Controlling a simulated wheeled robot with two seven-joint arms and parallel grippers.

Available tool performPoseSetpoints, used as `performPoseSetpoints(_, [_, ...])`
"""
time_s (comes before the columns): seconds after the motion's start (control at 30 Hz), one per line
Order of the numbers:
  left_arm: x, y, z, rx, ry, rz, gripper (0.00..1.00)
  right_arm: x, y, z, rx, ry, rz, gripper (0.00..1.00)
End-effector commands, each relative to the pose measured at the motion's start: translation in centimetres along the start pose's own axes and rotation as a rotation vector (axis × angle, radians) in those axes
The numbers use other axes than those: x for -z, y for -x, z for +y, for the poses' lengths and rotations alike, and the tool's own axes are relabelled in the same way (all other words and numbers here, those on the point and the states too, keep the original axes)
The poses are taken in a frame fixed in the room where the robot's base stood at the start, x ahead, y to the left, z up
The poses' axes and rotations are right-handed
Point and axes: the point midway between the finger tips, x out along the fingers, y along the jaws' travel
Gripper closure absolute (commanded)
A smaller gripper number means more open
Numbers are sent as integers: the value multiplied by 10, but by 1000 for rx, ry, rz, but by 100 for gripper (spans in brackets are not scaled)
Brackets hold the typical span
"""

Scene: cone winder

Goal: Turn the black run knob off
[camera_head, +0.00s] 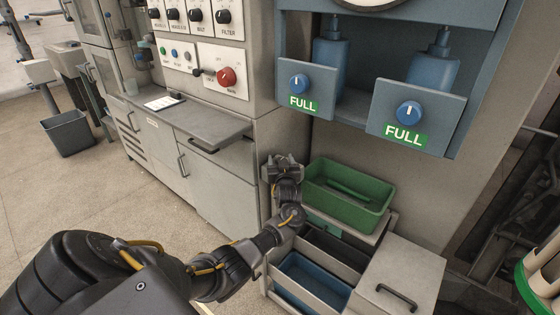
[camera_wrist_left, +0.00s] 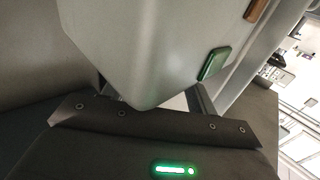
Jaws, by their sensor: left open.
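A control panel (camera_head: 222,56) is at the upper left in the head view. It carries several black knobs, among them one at its top right (camera_head: 223,16), and a small black control (camera_head: 197,72) beside a red knob (camera_head: 226,77). The labels are too small to tell for sure which is the run knob. My left gripper (camera_head: 283,163) is open, well below and to the right of the panel, beside the green tray and touching no knob. In the left wrist view, a dark bar and a green light fill the lower part; no knob shows there.
A green tray (camera_head: 318,204) sits on a cart with blue and dark bins, right of my left gripper. A grey shelf (camera_head: 205,128) juts out below the panel. Blue dispenser boxes marked FULL (camera_head: 416,120) hang at the upper right.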

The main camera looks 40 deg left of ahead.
Motion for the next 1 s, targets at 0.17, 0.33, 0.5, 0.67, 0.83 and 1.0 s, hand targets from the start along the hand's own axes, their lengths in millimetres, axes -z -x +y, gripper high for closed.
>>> performPoseSetpoints(0.17, [0,17,1,-2,2,-1,42,0,1,0,0,-1,7,100])
performPoseSetpoints(0.33, [0,51,1,-3,3,-2,42,-16,-7,2,-3,2,-12,100])
performPoseSetpoints(0.5, [0,82,0,0,3,-2,42,-24,-10,5,-6,5,-16,100])
performPoseSetpoints(0.67, [0,101,0,0,1,-1,42,-27,-12,6,-8,7,-17,100])
performPoseSetpoints(0.83, [0,108,0,1,0,-1,42,-30,-13,6,-8,7,-19,100])
performPoseSetpoints(1.0, [0,108,0,0,0,-1,42,-30,-13,6,-8,8,-19,100])
